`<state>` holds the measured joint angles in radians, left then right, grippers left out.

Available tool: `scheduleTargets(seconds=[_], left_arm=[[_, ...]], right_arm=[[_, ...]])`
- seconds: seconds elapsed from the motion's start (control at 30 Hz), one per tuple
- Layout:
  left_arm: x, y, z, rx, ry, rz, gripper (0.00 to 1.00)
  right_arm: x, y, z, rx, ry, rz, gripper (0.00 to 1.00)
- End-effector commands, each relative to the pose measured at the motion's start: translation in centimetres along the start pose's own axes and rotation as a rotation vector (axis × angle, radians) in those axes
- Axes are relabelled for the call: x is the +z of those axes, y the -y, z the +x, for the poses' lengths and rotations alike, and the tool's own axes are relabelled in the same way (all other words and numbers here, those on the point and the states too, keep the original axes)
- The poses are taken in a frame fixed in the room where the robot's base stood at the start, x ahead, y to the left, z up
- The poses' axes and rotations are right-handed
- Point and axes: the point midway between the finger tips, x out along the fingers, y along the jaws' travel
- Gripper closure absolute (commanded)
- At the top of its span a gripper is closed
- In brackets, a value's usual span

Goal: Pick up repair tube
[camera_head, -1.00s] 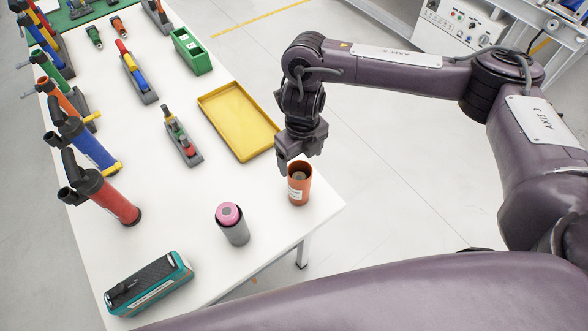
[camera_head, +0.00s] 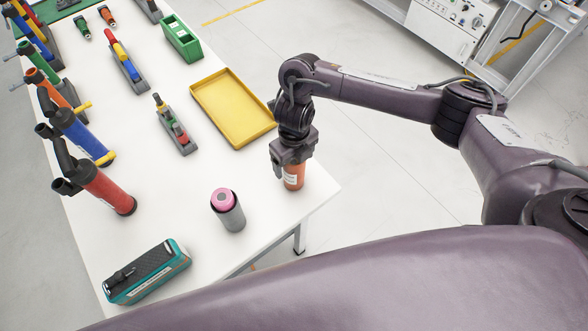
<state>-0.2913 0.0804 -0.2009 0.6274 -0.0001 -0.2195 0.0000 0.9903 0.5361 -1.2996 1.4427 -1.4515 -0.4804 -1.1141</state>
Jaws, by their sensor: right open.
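Two tubes stand upright near the table's front right corner, and I cannot tell which one is the repair tube. The other is a grey tube with a pink top (camera_head: 228,210). My right gripper (camera_head: 292,163) points down at the orange tube, with its open fingers at the tube's upper part. The gripper hides the tube's top, and I cannot tell whether the fingers touch it. My left gripper is not in view.
A yellow tray (camera_head: 232,107) lies just behind the orange tube. A teal and black case (camera_head: 148,272) lies at the front left. A small tool rack (camera_head: 175,130) and a green box (camera_head: 182,38) stand farther back.

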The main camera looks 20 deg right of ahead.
Motion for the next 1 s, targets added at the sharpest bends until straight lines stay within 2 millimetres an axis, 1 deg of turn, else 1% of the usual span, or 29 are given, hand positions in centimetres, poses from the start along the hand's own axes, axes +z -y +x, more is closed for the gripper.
scheduleTargets(seconds=[0.03,0.07,0.23,0.47,0.77,0.87,0.97,1.0], left_arm=[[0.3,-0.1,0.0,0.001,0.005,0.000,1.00],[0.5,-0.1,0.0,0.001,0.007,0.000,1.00],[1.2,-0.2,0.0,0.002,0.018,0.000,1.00],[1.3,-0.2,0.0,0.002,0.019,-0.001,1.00],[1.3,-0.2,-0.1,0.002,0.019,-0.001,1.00],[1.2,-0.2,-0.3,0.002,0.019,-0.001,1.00],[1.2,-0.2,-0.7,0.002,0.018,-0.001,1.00],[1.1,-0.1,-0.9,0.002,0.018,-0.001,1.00]], right_arm=[[0.0,0.0,0.0,0.000,0.000,0.000,0.21],[0.0,0.0,0.0,0.000,0.000,0.000,0.25],[0.0,0.0,0.0,0.000,0.000,0.000,0.47],[0.0,0.0,0.0,0.000,0.000,0.000,0.77],[0.1,0.0,-0.3,0.000,0.001,-0.001,0.77],[0.1,0.0,-1.0,0.000,0.004,-0.001,0.77],[0.2,0.0,-2.3,-0.001,0.006,-0.003,0.77],[0.2,0.1,-3.1,-0.002,0.006,-0.002,0.77]])
